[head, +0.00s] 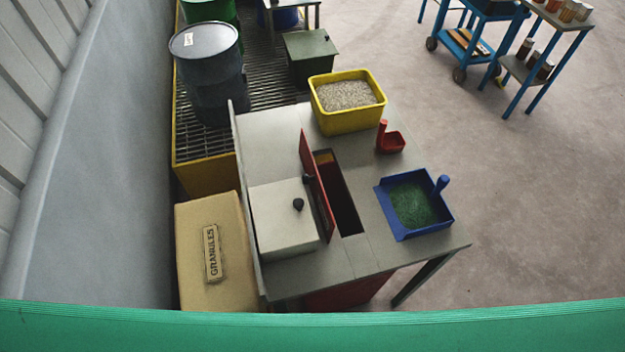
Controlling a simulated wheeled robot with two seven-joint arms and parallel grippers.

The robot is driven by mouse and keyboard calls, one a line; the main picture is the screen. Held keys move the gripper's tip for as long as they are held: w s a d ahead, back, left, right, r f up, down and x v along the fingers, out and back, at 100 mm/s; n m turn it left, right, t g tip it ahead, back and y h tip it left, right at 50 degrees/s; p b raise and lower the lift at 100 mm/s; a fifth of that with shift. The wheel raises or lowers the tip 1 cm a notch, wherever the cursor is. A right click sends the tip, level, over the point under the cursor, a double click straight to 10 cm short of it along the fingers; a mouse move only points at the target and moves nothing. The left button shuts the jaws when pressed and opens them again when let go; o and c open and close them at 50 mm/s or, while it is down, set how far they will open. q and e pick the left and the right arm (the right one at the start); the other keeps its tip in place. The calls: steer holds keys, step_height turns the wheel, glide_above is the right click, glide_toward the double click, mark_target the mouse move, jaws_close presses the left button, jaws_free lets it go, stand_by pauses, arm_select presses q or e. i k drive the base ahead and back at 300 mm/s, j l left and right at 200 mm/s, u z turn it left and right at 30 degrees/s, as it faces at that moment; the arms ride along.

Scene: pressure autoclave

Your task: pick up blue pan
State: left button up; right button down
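The blue pan (385,202) is a square, shallow tray holding green granules. It sits on the right front part of the grey table (380,254), near the table's right edge. Neither of my grippers shows in the head view.
A red scoop (391,140) and a yellow tub (348,118) of pale granules stand behind the pan. Left of it are a dark slot (343,205), an upright red lid (316,187) and a white box (284,222). A granules carton (212,285) stands left of the table.

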mark_target(411, 203)
steer(key=k+l+z, duration=0.2)
steer(key=l, duration=0.5)
steer(key=l+z, duration=0.2)
steer(key=l, duration=0.5)
